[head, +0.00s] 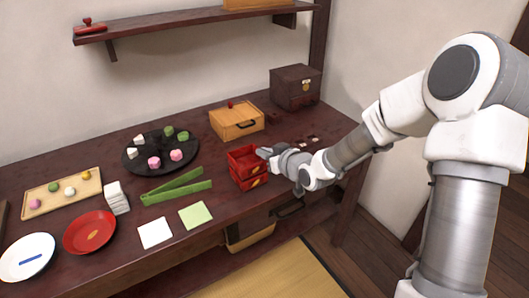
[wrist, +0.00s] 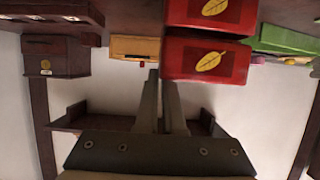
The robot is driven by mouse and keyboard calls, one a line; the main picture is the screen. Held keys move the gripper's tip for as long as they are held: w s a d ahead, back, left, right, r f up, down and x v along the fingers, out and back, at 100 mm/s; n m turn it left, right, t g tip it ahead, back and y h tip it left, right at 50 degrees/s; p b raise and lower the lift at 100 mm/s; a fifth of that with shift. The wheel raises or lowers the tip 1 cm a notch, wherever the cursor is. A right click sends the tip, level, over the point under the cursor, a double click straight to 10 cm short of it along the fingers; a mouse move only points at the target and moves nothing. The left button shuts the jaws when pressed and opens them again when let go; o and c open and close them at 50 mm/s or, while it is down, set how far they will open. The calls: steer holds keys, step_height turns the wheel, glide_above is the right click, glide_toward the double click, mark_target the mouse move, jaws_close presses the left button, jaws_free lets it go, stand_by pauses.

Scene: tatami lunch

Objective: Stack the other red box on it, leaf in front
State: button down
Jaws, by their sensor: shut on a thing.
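Two red boxes are one above the other near the table's front edge. The upper red box (head: 241,161) is open-topped, and the lower red box (head: 247,182) is directly under it. The wrist view is upside down, so the upper box (wrist: 206,63) shows below the lower box (wrist: 210,14). Each has a yellow leaf on the face toward the front. The boxes look nearly aligned; I cannot tell whether they touch fully. My gripper (head: 264,153) is shut on the upper box's right wall; its fingers (wrist: 160,85) also show in the wrist view.
Green tongs (head: 178,187) lie left of the boxes, with a black tray of sweets (head: 128,158) behind them. A yellow wooden box (head: 236,123) and a dark chest (head: 295,87) stand at the back. Paper squares (head: 155,232) lie near the front edge.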

steer(key=shift+f+b, duration=0.3)
steer(key=shift+f, duration=0.15)
steer(key=c, duration=1)
jaws_free()
steer(key=shift+o, duration=0.2)
steer(key=v, duration=1.7)
steer(key=shift+d, duration=0.2)
steer(key=shift+s, duration=0.1)
